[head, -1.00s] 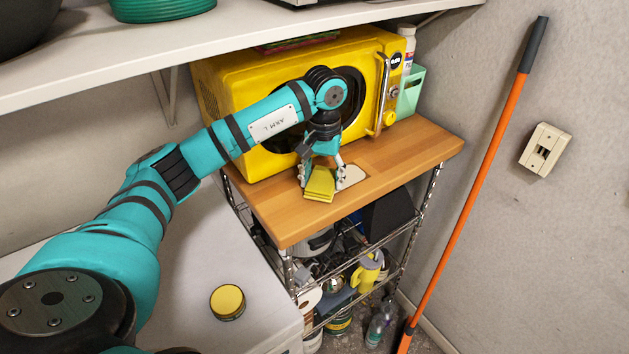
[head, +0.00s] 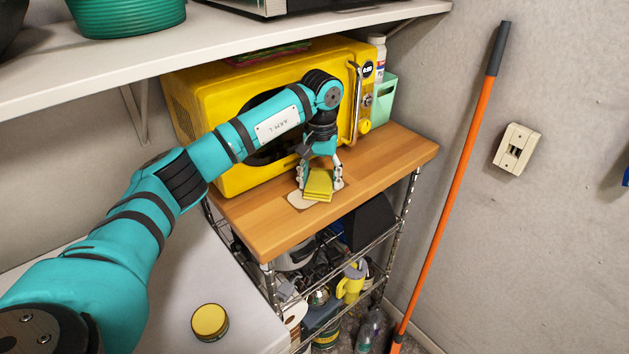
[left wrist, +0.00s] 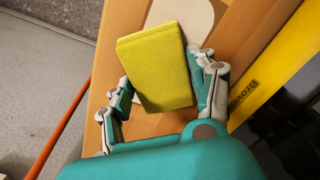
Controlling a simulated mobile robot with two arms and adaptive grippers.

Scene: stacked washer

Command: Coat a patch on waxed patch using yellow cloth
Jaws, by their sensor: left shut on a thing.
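The yellow cloth (head: 318,184) is a folded, thick pad held in my left gripper (head: 320,180), whose fingers are on either side of it. The cloth is also large in the left wrist view (left wrist: 157,68), between the two fingers (left wrist: 160,95). The waxed patch seems to be the pale patch (head: 297,200) on the wooden top (head: 385,160). It shows on both sides of the cloth, which hides its middle. In the left wrist view the pale patch (left wrist: 182,14) shows past the cloth. I cannot tell whether the cloth touches it. My right gripper is not in view.
A round tin with a yellow lid (head: 209,321) stands on the white surface at the lower left. A shelf (head: 235,40) hangs above. An orange pole (head: 460,180) leans on the right wall.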

